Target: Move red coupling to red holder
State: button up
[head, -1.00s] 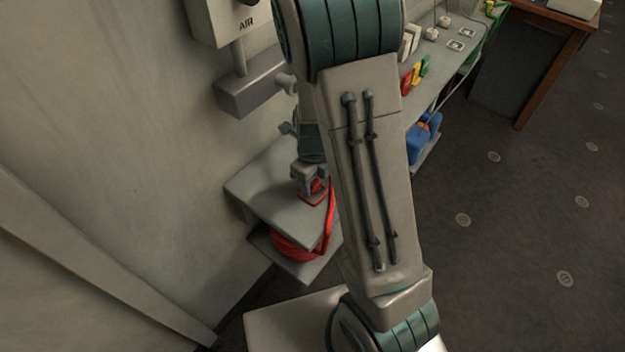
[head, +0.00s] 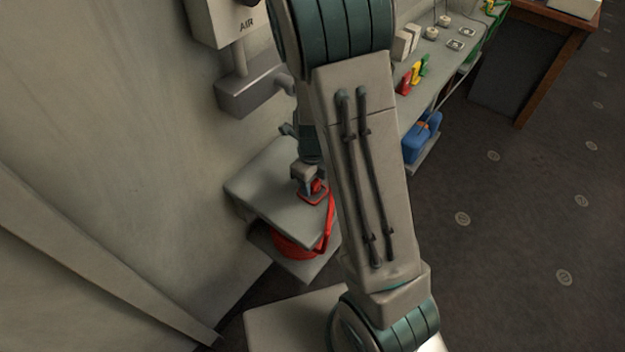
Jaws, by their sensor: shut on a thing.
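My gripper (head: 309,187) is at the small grey shelf by the wall, pointing down. It is shut on the red coupling (head: 318,186), which shows only in part beside the fingers. A flat red piece (head: 313,200), perhaps the red holder, lies on the shelf top right under the coupling. I cannot tell whether the coupling touches it or is seated in it. A red hose (head: 331,215) runs from there over the shelf's edge to a coil (head: 292,246) on the lower shelf. My arm hides the area to the right.
The grey shelf (head: 262,183) is mostly bare. A grey box (head: 252,94) sticks out from the wall above it, under a panel marked AIR (head: 225,20). A long bench (head: 435,65) with red, yellow and green pieces stands behind my arm. Floor at right is clear.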

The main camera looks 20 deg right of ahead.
jog(key=shift+f, duration=0.25)
jog(key=o, duration=1.4)
jog(key=shift+c, duration=0.2)
notch_tip(320, 180, up, 14)
jog(key=shift+p, duration=0.45)
jog(key=shift+s, duration=0.1)
jog(key=s+r+n+t, duration=0.1)
jog(key=s+r+n, duration=0.4)
jog(key=n, duration=0.9)
jog(key=s+r+n+t, duration=0.2)
jog(key=s+r+n, duration=0.3)
jog(key=s+n, duration=0.4)
jog(key=n, duration=0.6)
jog(key=shift+t, duration=0.3)
